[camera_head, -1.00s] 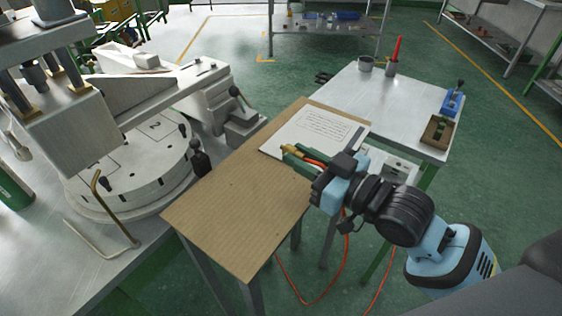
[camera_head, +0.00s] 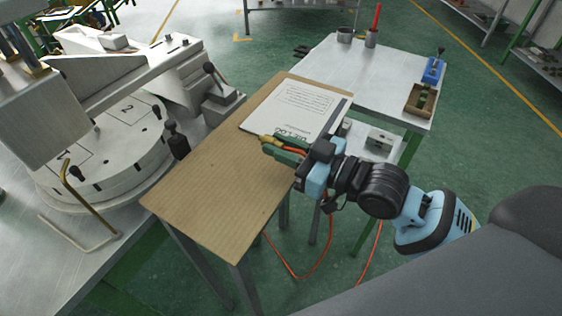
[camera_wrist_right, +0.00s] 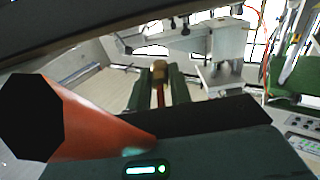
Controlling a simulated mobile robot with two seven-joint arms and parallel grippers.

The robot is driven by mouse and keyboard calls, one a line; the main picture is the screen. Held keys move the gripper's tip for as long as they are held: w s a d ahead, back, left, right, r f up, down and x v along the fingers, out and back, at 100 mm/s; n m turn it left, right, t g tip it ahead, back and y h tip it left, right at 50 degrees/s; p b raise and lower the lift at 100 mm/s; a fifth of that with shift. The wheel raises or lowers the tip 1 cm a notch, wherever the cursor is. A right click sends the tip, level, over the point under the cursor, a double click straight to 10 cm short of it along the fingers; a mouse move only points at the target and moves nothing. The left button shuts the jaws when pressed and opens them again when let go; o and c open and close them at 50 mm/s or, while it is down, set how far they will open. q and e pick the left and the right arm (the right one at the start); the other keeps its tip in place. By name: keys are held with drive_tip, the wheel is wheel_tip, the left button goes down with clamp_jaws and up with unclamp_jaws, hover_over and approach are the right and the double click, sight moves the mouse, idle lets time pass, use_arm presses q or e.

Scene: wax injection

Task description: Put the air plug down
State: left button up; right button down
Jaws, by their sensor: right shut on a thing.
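The air plug (camera_head: 264,138) has a brass tip and an orange hose behind it. My right gripper (camera_head: 275,147) is shut on it with green fingers along both sides. In the head view they appear over the brown board table (camera_head: 205,200), by the near edge of the paper sheet (camera_head: 285,105). I cannot tell whether the plug touches the surface. In the right wrist view the brass tip (camera_wrist_right: 160,68) pokes out between the two fingers (camera_wrist_right: 160,92). The hose behind it is partly hidden by the gripper. My left gripper is not in view.
A metal side table (camera_head: 385,75) behind holds a cup, a red-handled tool, a blue item and a small tray (camera_head: 420,100). The wax machine with its round turntable (camera_head: 120,150) stands at left. Orange hose (camera_head: 325,255) hangs below. The board's near part is clear.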

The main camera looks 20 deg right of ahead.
sight(284, 170)
wheel_tip(284, 170, down, 5)
drive_tip(key=shift+r+b, duration=0.1)
drive_tip(key=shift+b, duration=0.3)
drive_tip(key=shift+f, duration=0.3)
drive_tip(key=c, duration=1.3)
unclamp_jaws()
drive_tip(key=shift+r, duration=0.1)
drive_tip(key=shift+r, duration=0.15)
drive_tip(key=shift+s+d, duration=0.15)
drive_tip(key=shift+p+v, duration=0.5)
drive_tip(key=shift+v, duration=3)
